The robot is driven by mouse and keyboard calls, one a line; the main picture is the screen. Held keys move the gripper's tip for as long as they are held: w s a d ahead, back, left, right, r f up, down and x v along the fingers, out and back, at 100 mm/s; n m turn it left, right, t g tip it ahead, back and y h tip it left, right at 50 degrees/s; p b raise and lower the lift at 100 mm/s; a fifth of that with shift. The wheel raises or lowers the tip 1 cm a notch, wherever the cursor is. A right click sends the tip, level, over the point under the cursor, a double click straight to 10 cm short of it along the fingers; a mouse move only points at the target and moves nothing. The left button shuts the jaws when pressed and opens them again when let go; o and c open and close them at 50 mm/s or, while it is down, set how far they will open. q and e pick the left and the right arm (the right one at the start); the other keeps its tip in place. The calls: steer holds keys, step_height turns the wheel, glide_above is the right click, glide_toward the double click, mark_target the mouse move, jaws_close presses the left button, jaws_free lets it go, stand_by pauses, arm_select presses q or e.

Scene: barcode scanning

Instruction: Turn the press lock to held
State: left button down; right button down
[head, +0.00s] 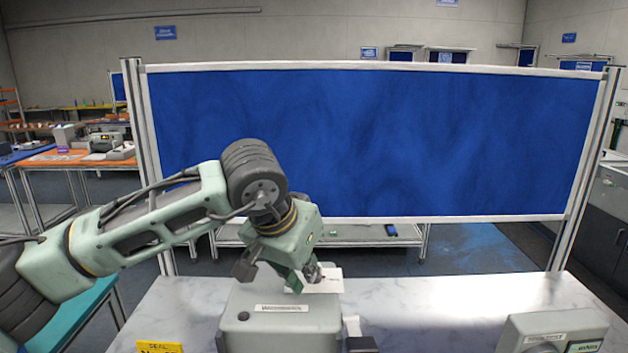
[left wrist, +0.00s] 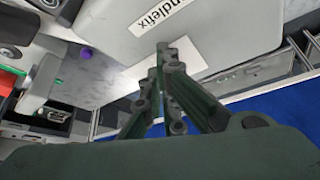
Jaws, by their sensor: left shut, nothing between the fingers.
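A grey-green box-shaped machine (head: 275,318), perhaps the press, stands at the front middle of the pale table, with a white label (head: 282,308) on its top. A small dark round knob (head: 243,316) sits on its top left; I cannot tell whether it is the lock. My left gripper (head: 318,274) is shut and empty above the machine's far edge, at a white card. In the left wrist view, the closed fingers (left wrist: 168,55) point at the pale machine top (left wrist: 120,40) beside its label. My right gripper is out of view.
A second grey device (head: 552,328) with a green-edged display stands at the table's right. A yellow sign (head: 160,347) is at the front left. A blue partition (head: 370,145) rises behind.

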arm_select(q)
steer(key=shift+w+d, duration=0.15)
steer(key=shift+w, duration=0.35)
stand_by(0.3)
steer(key=shift+b, duration=0.5)
stand_by(0.4)
steer(key=shift+w+a+b, duration=0.15)
steer(key=shift+a+b, duration=0.15)
stand_by(0.3)
steer(key=shift+a, duration=0.1)
steer(key=shift+s+a+b, duration=0.15)
steer(key=shift+s+b, duration=0.1)
steer(key=shift+b, duration=0.1)
step_height(320, 180, up, 6)
steer(key=p, duration=0.4)
